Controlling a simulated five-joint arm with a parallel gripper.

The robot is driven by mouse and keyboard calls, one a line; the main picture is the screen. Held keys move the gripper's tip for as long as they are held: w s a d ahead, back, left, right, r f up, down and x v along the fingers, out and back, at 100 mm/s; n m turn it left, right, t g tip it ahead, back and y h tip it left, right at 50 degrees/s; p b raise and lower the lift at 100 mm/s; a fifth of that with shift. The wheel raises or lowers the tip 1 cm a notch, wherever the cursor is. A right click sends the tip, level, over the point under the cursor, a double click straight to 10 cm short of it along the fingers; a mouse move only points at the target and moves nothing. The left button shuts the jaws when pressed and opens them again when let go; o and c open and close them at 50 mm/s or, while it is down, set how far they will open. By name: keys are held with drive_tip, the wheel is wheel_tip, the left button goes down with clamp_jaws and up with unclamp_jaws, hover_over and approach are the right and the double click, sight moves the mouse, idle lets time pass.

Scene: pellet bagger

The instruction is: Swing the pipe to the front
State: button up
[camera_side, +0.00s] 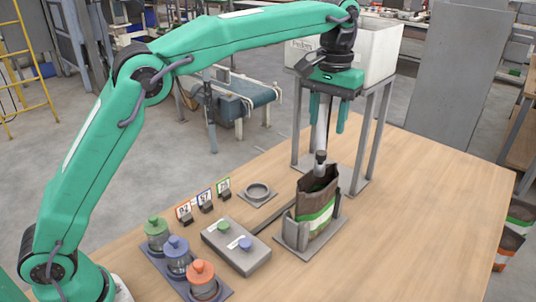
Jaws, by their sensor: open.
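The pipe (320,138) is a pale grey tube that hangs down below the hopper. Its dark lower end is at the mouth of the open brown bag (318,205). My gripper (327,112) points down in front of the hopper stand. Its two green fingers are apart, one on each side of the pipe's upper part in the picture. I cannot tell whether they touch it. The pipe's top is hidden behind my gripper.
The white hopper (377,48) stands on grey legs (375,140). The table's right side (430,210) is clear.

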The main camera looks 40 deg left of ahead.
sight(322, 152)
drive_tip(key=shift+f, duration=0.1)
drive_tip(key=shift+a+f, duration=0.15)
drive_tip(key=shift+f, duration=3.6)
clamp_jaws()
